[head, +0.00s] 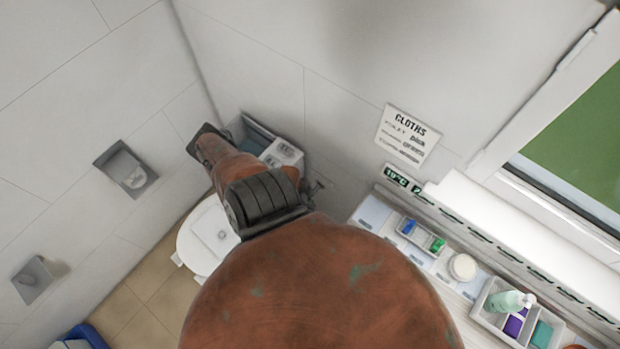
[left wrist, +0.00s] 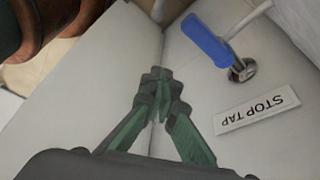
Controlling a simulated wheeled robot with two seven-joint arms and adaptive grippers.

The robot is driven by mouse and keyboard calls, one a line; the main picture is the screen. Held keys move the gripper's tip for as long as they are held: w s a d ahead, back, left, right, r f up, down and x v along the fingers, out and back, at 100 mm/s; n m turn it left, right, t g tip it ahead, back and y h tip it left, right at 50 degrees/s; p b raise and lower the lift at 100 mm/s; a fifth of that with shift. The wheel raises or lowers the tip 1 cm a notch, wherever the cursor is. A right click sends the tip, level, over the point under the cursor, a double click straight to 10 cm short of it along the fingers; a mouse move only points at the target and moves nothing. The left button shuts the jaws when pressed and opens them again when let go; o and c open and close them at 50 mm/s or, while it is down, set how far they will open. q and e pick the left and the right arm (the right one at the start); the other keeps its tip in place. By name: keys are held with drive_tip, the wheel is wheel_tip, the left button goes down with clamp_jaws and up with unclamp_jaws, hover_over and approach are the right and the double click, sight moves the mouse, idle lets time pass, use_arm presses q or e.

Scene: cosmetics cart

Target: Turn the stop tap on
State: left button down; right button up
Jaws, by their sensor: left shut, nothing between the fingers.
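The stop tap shows in the left wrist view as a blue lever (left wrist: 205,40) on a metal valve (left wrist: 242,70) at the wall. A pale pipe or hose runs up from it. The lever points up and left in that picture, away from the valve. A white label (left wrist: 257,108) reading "STOP TAP", upside down, is below the valve. My left gripper (left wrist: 160,85) has its green fingertips together, empty, to the left of the lever and apart from it in the picture. In the head view my arm hides much of the middle, and the lever cannot be made out.
A grey box (head: 275,150) is behind the arm. A shelf at right bears a tray (head: 492,290) of bottles and small containers. Wall holders (head: 126,168) are at left. A "CLOTHS" sign (head: 407,136) hangs on the wall.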

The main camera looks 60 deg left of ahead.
use_arm(q)
drive_tip(key=v, duration=0.7)
drive_tip(key=shift+w+a, duration=0.15)
drive_tip(key=shift+a, duration=0.25)
drive_tip(key=shift+r, duration=0.1)
drive_tip(key=shift+d, duration=0.1)
